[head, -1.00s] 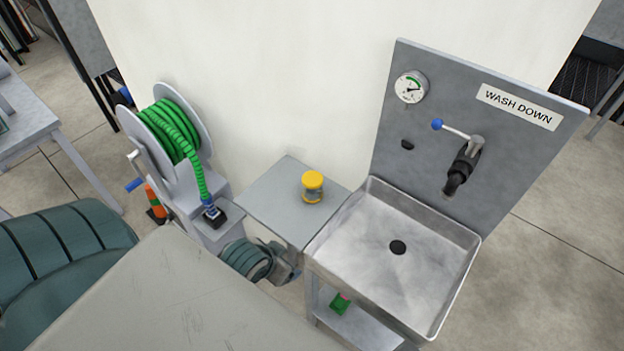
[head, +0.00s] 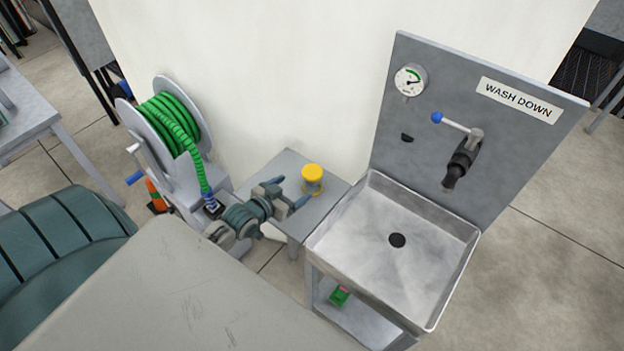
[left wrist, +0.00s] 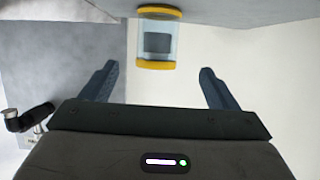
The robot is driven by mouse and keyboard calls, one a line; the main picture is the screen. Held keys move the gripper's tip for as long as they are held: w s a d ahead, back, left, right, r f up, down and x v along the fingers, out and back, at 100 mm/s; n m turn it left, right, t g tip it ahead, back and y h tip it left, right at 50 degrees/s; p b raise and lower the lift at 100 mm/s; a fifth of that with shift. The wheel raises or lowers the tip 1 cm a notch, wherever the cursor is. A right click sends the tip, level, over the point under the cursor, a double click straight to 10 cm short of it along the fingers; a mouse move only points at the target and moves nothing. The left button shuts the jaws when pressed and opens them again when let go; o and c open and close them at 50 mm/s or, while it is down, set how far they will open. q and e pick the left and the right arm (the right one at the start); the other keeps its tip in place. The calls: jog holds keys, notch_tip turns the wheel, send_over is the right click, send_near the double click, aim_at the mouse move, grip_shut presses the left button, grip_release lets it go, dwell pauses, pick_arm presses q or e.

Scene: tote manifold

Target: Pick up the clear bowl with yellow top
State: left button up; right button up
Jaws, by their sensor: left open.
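The clear bowl with yellow top (head: 312,177) stands upright on a small grey side table (head: 277,168) against the wall. In the left wrist view the clear bowl (left wrist: 157,38) shows a yellow band at each end and a dark patch on its clear wall. My left gripper (head: 289,191) is at the table, just left of the bowl and apart from it. In the left wrist view the fingers of my left gripper (left wrist: 158,82) are spread wide with nothing between them, and the bowl lies beyond the fingertips. My right gripper is not in view.
A steel sink (head: 420,265) with a grey back panel (head: 490,145) adjoins the table on the right. A hose reel (head: 172,125) with green hose stands on the left. The white wall (head: 265,75) is close behind the bowl.

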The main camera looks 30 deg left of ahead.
aim_at(306, 180)
pick_arm(q)
jog(key=x, duration=0.4)
jog(key=shift+w+d, duration=0.1)
jog(key=shift+w, duration=0.15)
jog(key=x, duration=0.4)
jog(key=shift+w+d+r, duration=0.2)
jog(key=shift+w+r, duration=0.05)
jog(key=shift+w, duration=0.15)
jog(key=shift+w+f, duration=0.2)
jog(key=shift+w, duration=0.15)
jog(key=shift+s, duration=0.1)
jog(key=shift+c, duration=0.2)
jog(key=shift+r, duration=0.1)
jog(key=c, duration=1.1)
